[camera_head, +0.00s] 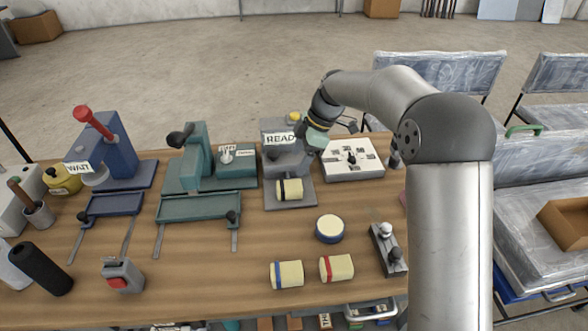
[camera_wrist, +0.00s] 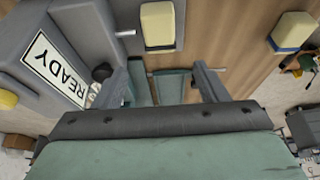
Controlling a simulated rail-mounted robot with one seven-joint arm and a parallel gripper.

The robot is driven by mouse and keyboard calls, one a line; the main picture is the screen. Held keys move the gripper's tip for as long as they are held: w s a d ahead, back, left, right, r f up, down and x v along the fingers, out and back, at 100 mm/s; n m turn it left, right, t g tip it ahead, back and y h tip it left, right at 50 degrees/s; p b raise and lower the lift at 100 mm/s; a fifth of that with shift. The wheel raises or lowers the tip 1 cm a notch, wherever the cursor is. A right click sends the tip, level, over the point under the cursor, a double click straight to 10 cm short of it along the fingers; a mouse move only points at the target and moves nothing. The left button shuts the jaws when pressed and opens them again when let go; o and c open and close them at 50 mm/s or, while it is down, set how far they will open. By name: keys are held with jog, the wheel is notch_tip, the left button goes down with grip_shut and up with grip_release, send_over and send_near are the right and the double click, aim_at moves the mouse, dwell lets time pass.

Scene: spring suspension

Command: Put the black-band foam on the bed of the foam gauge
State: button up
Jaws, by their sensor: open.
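The foam gauge (camera_head: 278,160) is a grey stand with a READY sign and a low flat bed (camera_head: 302,201). The black-band foam (camera_head: 289,189), a cream block with a dark band, lies on that bed, apart from my gripper. In the wrist view a cream foam block (camera_wrist: 160,25) with a dark edge shows at the top, just beyond my fingers. My gripper (camera_head: 322,138) is beside the upper right of the gauge. Its two fingers (camera_wrist: 163,82) are spread with nothing held between them; the READY sign (camera_wrist: 60,68) is close on their left.
A blue-band foam (camera_head: 287,274), a red-band foam (camera_head: 337,268) and a round foam (camera_head: 329,228) lie in front. A white panel (camera_head: 352,160) is right of the gauge. A teal press (camera_head: 195,175) and a blue WAIT press (camera_head: 112,160) stand left.

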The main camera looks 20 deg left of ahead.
jog(key=shift+d+r, duration=0.15)
jog(key=shift+r, duration=0.25)
jog(key=s+d+r+m+t+h, duration=0.1)
jog(key=s+d+r+m, duration=0.1)
jog(key=s+d+m, duration=0.45)
jog(key=s+d+r+m+h, duration=0.1)
jog(key=s+d+r+m, duration=0.2)
jog(key=d, duration=0.6)
jog(key=s+d+f+m+h, duration=0.1)
jog(key=s+d+f+m, duration=0.1)
jog(key=s+d+m, duration=0.4)
jog(key=s+d+f+m+t+h, duration=0.1)
jog(key=s+d+m, duration=0.5)
jog(key=s, duration=0.9)
jog(key=shift+d+f, duration=0.4)
jog(key=shift+f, duration=0.45)
jog(key=shift+m, duration=0.25)
